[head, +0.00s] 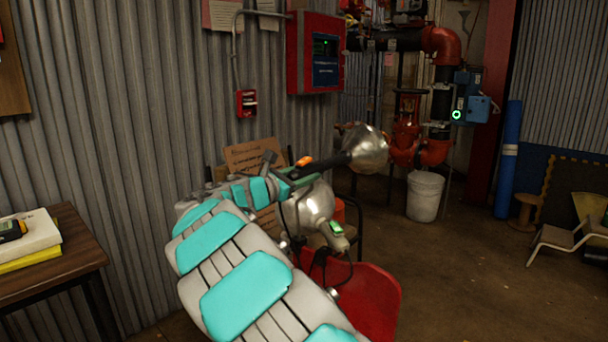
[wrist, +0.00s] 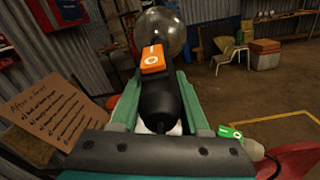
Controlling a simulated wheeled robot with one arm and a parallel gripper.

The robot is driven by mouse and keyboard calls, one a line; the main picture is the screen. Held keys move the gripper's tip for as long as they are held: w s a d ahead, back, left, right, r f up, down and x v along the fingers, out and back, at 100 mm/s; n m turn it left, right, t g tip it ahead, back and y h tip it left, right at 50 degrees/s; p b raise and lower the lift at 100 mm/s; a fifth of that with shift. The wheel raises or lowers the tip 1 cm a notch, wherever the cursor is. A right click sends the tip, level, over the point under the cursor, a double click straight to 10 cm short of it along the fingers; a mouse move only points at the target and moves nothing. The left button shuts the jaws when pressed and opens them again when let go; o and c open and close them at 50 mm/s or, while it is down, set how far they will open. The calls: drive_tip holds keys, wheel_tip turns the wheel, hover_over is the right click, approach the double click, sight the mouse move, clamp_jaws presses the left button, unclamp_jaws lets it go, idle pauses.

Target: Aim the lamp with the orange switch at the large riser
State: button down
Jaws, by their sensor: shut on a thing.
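The lamp with the orange switch has a silver head (head: 369,149) and a black handle (head: 329,160). My gripper (head: 298,177) is shut on this handle and holds the lamp up, its head facing right in the head view. In the wrist view the handle (wrist: 157,103) sits between my green fingers (wrist: 158,118), with the orange switch (wrist: 153,59) on top and the head (wrist: 159,38) beyond. A second lamp (head: 316,205) with a green switch (head: 336,228) is just below my gripper. A large pipe with a red elbow (head: 441,44), apparently the large riser, stands at the back.
A red chair (head: 370,297) is below my arm. A cardboard sign (head: 250,155) is behind my gripper against the corrugated wall. A white bucket (head: 424,196) stands near the pipes. A wooden table (head: 75,262) is at left. Floor at right is mostly clear.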

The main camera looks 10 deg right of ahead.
drive_tip(key=shift+s+d+f+n+t+y+b, duration=0.1)
drive_tip(key=shift+n+t+y+b, duration=0.1)
drive_tip(key=shift+n+t+y, duration=0.2)
drive_tip(key=shift+s+d+r+n+t+y+b, duration=0.1)
drive_tip(key=shift+d+n+t+y+b, duration=0.1)
drive_tip(key=shift+n+t+y, duration=0.2)
drive_tip(key=shift+s+d+f+n+t+y+b, duration=0.1)
drive_tip(key=shift+n+t+y+b, duration=0.15)
drive_tip(key=shift+t+y, duration=0.2)
drive_tip(key=shift+a+n+t+y, duration=0.1)
drive_tip(key=shift+n+t+y, duration=0.15)
drive_tip(key=shift+n+t, duration=0.1)
drive_tip(key=shift+c, duration=2)
unclamp_jaws()
drive_tip(key=shift+a, duration=0.1)
drive_tip(key=v, duration=0.7)
drive_tip(key=shift+s+a, duration=0.2)
drive_tip(key=shift+s, duration=0.1)
